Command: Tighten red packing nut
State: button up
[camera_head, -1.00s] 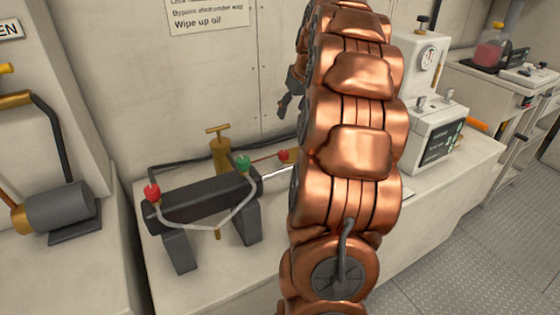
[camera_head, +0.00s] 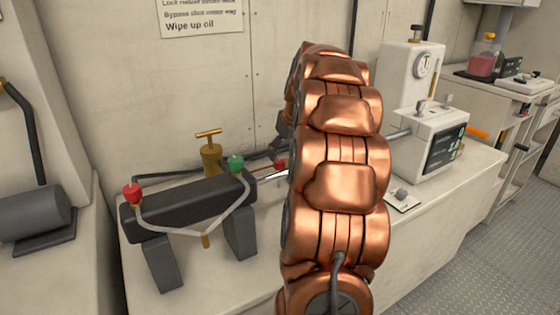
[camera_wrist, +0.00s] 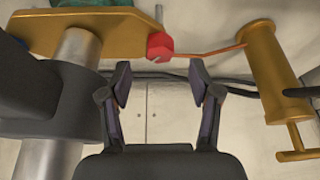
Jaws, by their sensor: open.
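A red hexagonal nut (camera_wrist: 159,46) sits at the end of a brass plate (camera_wrist: 105,25) in the wrist view, with a thin copper line running right from it. My gripper (camera_wrist: 161,82) is open and empty; the nut lies between and beyond its fingertips in the picture, apart from them. In the head view a red fitting (camera_head: 281,164) shows at the right end of the dark cylinder (camera_head: 185,200), partly hidden by my arm. Another red fitting (camera_head: 132,193) and a green one (camera_head: 235,163) sit on the cylinder. My gripper is mostly hidden behind my arm there.
A brass hand pump (camera_head: 211,158) with a T-handle stands behind the cylinder; it also shows in the wrist view (camera_wrist: 275,85). Dark hoses run along the wall. A white gauge unit (camera_head: 425,140) stands right on the bench. The bench front (camera_head: 260,285) is clear.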

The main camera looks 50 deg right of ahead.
aim_at(279, 161)
jog(key=x, duration=0.4)
jog(key=shift+w+d+f, duration=0.1)
jog(key=shift+f, duration=0.05)
jog(key=c, duration=1.1)
